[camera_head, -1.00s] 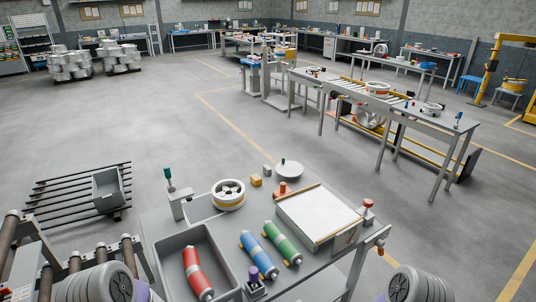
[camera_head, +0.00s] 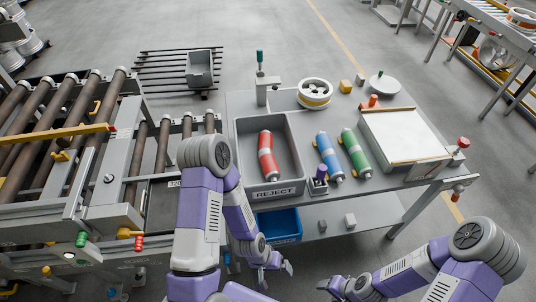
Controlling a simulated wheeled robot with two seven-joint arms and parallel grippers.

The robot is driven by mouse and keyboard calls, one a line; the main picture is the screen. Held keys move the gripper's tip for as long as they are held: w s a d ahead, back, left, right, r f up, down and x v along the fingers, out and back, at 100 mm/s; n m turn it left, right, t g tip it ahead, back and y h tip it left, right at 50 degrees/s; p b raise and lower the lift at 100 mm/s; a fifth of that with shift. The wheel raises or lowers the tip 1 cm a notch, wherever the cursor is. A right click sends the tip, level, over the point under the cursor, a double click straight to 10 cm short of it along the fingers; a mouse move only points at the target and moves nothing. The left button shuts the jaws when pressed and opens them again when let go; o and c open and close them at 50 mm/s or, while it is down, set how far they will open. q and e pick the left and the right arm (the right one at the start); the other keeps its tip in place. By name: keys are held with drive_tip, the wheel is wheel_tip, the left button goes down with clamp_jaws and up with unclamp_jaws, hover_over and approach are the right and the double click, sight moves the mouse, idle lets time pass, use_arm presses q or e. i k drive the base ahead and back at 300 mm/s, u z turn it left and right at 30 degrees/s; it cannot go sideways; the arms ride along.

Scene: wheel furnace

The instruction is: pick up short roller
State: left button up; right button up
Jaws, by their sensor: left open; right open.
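Three rollers with pale ends are on the workbench (camera_head: 385,184). The red roller (camera_head: 266,154) lies in the grey tray (camera_head: 242,140) labelled REJECT. The blue roller (camera_head: 328,157) and the green roller (camera_head: 355,154) lie side by side on the bench top, right of the tray. They look similar in length; I cannot tell which is the short one. My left gripper (camera_head: 285,266) is open and empty, low in front of the bench, near the blue bin. My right gripper (camera_head: 328,286) is open and empty at the bottom edge, apart from all the rollers.
A small stand with a purple top (camera_head: 319,179) is close to the blue roller. A wheel rim (camera_head: 314,93) and a white-topped board (camera_head: 404,137) occupy the back and right. A blue bin (camera_head: 279,224) sits on the lower shelf. A roller conveyor (camera_head: 60,130) stands left.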

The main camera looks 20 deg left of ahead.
sight(364, 169)
drive_tip(key=z, duration=1.8)
drive_tip(key=i, duration=1.85)
drive_tip(key=u, duration=3.2)
